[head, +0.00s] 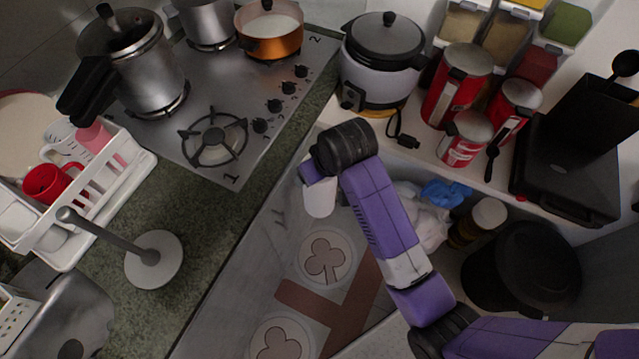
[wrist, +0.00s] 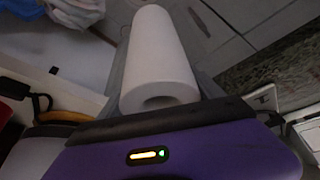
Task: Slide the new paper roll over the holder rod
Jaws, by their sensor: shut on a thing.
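The white paper roll (head: 319,196) hangs below my gripper (head: 318,172) in the head view, over the gap to the right of the counter. In the wrist view the roll (wrist: 160,62) lies lengthwise between the two grey fingers, its hollow end facing the camera. My gripper is shut on it; the fingertips are largely hidden by the roll. The grey holder rod (head: 105,234) rises from a round white base (head: 154,259) on the green counter. The rod is bare, and the roll is well to its right, apart from it.
A white dish rack (head: 75,225) with a red mug (head: 47,182) stands close to the left of the holder. The stove (head: 235,110) with several pots is behind. A rice cooker (head: 383,62) and red canisters (head: 457,86) stand at back right.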

